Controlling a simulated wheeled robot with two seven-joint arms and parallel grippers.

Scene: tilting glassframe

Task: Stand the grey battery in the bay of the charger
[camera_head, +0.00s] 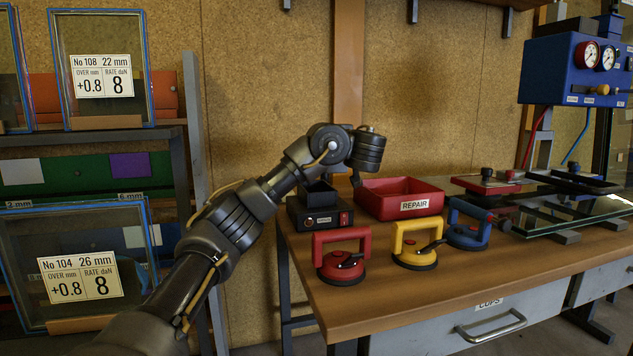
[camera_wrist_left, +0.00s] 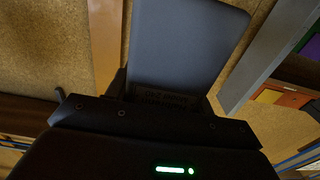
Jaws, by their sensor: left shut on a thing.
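The charger (camera_head: 312,220) is a black box with a red switch on its front, at the left end of the bench in the head view. Its dark raised bay (camera_head: 319,195) is on top. The grey battery (camera_wrist_left: 190,45) shows in the left wrist view as a plain slab projecting from my left gripper (camera_wrist_left: 165,100), which is shut on it. Dark lettering shows near its gripped end. In the head view my left wrist is above and right of the charger; the fingers and battery cannot be made out there. My right gripper is out of view.
A red REPAIR bin (camera_head: 385,205) stands just right of the charger. Red (camera_head: 342,266), yellow (camera_head: 415,254) and blue (camera_head: 467,232) suction cups stand towards the bench front. A glass frame rack (camera_head: 95,265) is at left. The bench's front left corner is clear.

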